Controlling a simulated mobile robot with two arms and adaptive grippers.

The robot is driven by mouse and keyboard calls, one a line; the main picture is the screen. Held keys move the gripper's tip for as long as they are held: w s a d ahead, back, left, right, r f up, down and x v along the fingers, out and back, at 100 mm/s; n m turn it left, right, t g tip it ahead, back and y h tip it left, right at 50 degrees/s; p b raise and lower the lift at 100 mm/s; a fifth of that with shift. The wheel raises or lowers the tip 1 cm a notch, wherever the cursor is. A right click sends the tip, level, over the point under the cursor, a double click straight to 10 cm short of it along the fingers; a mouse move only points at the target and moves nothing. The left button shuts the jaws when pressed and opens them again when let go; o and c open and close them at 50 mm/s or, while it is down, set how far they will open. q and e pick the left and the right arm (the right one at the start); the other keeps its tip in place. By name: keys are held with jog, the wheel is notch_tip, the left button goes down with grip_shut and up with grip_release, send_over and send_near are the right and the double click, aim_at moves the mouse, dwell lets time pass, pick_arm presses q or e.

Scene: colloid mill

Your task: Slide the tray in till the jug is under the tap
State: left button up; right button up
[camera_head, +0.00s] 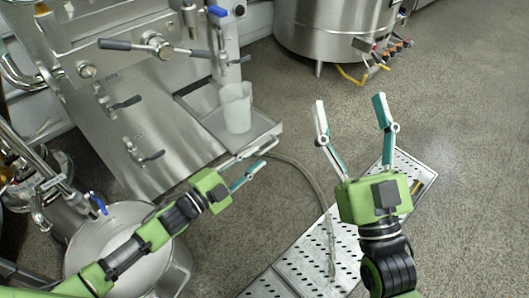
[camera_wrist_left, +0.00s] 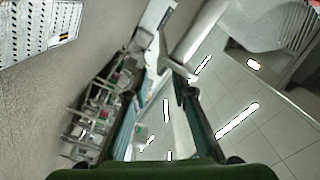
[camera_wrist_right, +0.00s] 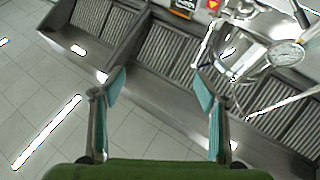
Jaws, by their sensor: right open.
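The steel tray (camera_head: 264,124) juts from the front of the machine. A translucent white jug (camera_head: 236,112) stands upright on it. The tap (camera_head: 222,62), with a blue lever, is above and behind the jug, slightly left in the head view. My left gripper (camera_head: 270,153) is just in front of the tray's near edge, its fingers apart with nothing seen between them. Contact with the tray cannot be told. In the left wrist view its fingers (camera_wrist_left: 160,95) also stand apart. My right gripper (camera_head: 349,99) is open and empty above the floor, right of the tray.
A steel pot (camera_head: 112,225) stands at lower left, below my left arm. Black-handled levers (camera_head: 115,44) stick out from the machine. A large steel vessel (camera_head: 325,30) is at the back. A hose (camera_head: 309,174) and a perforated drain plate (camera_head: 305,265) lie on the floor. Right floor is clear.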

aim_at(264, 150)
pick_arm(q)
jog(key=shift+b+x, duration=0.45)
jog(key=shift+x, duration=1.9)
pick_arm(e)
jog(key=s+r+t+y, duration=0.1)
jog(key=s+r+t, duration=0.2)
jog(key=s+r, duration=0.1)
jog(key=shift+d+r, duration=0.25)
jog(key=shift+r, duration=0.1)
pick_arm(q)
grip_shut()
